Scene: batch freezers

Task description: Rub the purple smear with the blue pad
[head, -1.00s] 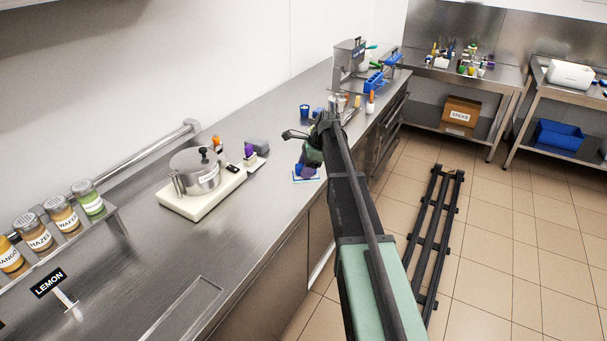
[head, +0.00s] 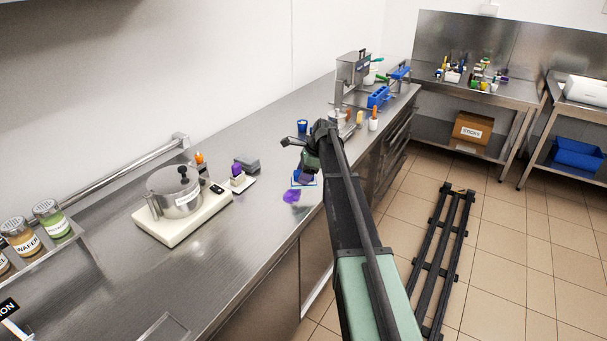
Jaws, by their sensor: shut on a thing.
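The purple smear (head: 291,196) lies on the steel counter (head: 262,222), near its front edge. My gripper (head: 305,168) points down just behind the smear and is shut on the blue pad (head: 304,178). The pad is low at the counter, with a pale edge showing under it. Its near edge is close to the smear; I cannot tell whether they touch. My arm and gripper hide part of the pad and the counter behind it.
A cream scale with a steel pot (head: 174,192) stands to the left. A purple-topped item (head: 237,175) and a grey block (head: 247,164) are beside it. A blue cup (head: 302,126) and several tools stand behind. The counter left of the smear is clear.

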